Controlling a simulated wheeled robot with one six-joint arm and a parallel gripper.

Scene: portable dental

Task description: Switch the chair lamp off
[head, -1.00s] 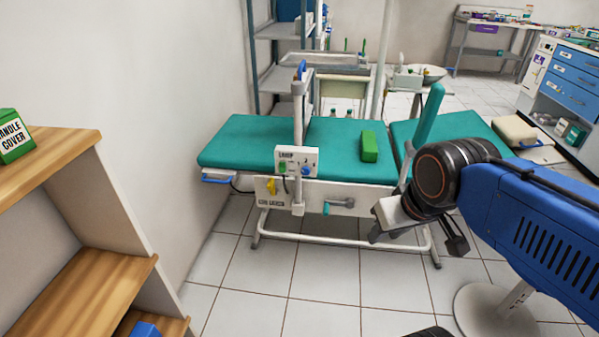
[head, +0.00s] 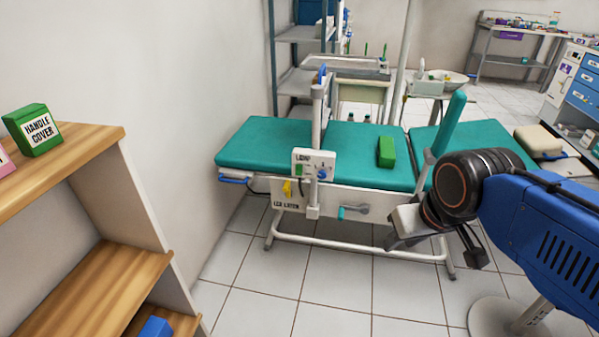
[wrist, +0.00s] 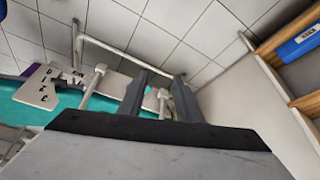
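The chair lamp's control box (head: 314,164) is a small white panel marked LAMP, with a green button or light (head: 299,170) on its left and a blue knob (head: 322,174) on its right. It sits on a white post (head: 317,110) at the near side of the teal chair (head: 265,144). I cannot tell whether the lamp is lit. My gripper (wrist: 160,84) shows two dark fingers apart with nothing held between them. In the head view it is low, right of the control box and apart from it, partly hidden by my wrist.
Below the box are a yellow latch (head: 287,188) on a labelled panel and a teal-handled crank (head: 353,211). A green box (head: 386,152) lies on the chair. A wooden shelf (head: 80,160) with a HANDLE COVER box (head: 34,130) stands left. Tiled floor in front is clear.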

